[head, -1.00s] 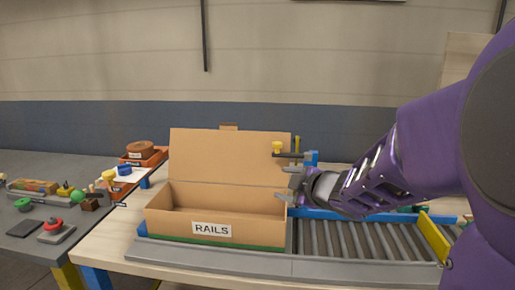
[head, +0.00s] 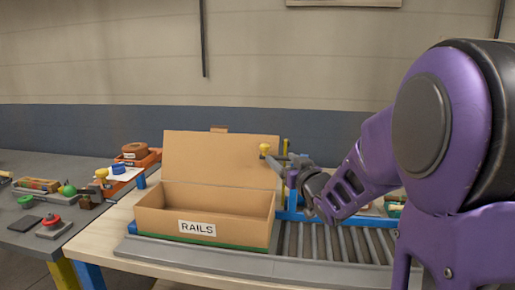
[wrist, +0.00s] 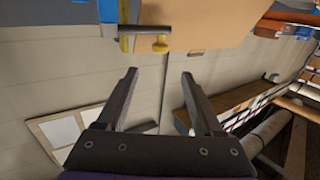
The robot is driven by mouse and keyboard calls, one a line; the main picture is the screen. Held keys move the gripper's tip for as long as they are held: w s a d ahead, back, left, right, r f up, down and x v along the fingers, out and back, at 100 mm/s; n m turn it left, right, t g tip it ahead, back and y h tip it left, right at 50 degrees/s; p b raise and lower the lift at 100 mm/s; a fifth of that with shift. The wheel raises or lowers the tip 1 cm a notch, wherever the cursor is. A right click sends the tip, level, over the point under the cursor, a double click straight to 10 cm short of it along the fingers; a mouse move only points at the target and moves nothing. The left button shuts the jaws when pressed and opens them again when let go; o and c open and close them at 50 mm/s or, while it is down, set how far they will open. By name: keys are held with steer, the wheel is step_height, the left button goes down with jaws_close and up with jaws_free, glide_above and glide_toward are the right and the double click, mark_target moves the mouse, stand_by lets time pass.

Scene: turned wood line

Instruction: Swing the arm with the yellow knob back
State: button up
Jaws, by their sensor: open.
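The yellow knob (head: 264,148) sits at the left end of a short dark swing arm, in front of the right part of the raised box lid. In the wrist view the knob (wrist: 160,45) and its dark bar (wrist: 150,29) show beyond my fingertips, with a gap between. My gripper (wrist: 158,74) is open and nothing is between its fingers. In the head view my gripper (head: 292,168) is just right of the knob and overlaps the bar's mount, so part of it is hidden. I cannot tell from there whether they touch.
An open cardboard box (head: 207,228) marked RAILS stands on the bench with its lid (head: 220,160) upright behind. A roller conveyor (head: 335,243) lies to its right, partly hidden by my arm. A grey table (head: 15,238) with several small items is at left.

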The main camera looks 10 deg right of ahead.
mark_target(267, 146)
steer(key=x, duration=1.1)
steer(key=shift+w, duration=0.2)
jaws_close()
stand_by(0.9)
